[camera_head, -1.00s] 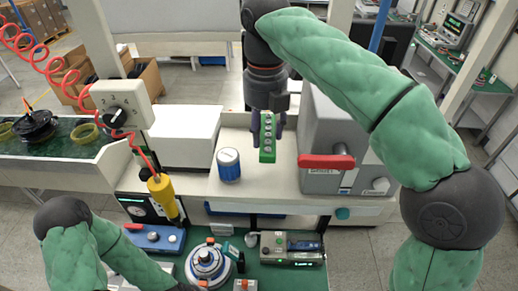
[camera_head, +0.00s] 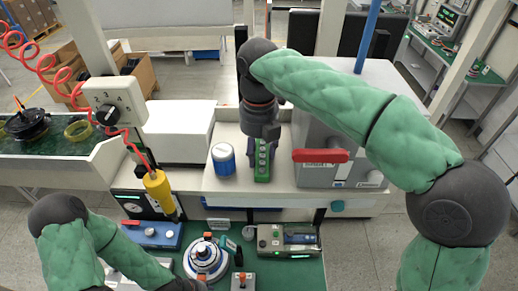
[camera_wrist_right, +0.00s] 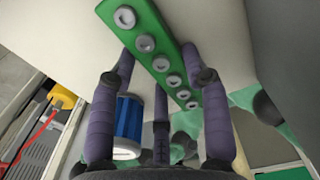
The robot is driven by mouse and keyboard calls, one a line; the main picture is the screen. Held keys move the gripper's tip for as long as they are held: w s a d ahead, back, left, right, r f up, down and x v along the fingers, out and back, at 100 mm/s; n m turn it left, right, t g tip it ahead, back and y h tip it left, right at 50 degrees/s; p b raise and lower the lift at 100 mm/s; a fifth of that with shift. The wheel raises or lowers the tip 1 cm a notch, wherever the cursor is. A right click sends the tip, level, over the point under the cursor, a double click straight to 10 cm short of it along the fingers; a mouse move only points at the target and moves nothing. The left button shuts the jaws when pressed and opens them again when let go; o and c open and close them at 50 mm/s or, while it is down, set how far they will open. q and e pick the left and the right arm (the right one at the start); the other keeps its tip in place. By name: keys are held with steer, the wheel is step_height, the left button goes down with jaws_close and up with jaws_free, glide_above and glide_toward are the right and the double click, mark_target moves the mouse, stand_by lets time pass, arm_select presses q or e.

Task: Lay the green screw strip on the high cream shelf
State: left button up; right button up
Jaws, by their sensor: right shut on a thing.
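The green screw strip (camera_head: 262,160) is a narrow green bar with a row of grey screws, held upright in the head view. My right gripper (camera_head: 262,140) is shut on it, above the cream shelf (camera_head: 212,187). In the right wrist view the strip (camera_wrist_right: 160,58) runs slantwise between the fingers of the gripper (camera_wrist_right: 160,72). Whether its lower end touches the shelf I cannot tell. My left arm shows at the lower left, but its gripper is outside the picture.
A blue and white can (camera_head: 223,160) stands on the shelf just left of the strip. A grey machine with a red handle (camera_head: 321,156) stands close on the right. A white box (camera_head: 185,135) is at the left. Below lies a green bench (camera_head: 300,272) with several devices.

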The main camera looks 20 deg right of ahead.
mark_target(259, 153)
steer(key=o, duration=1.2)
steer(key=shift+f, duration=0.1)
step_height(259, 153, up, 12)
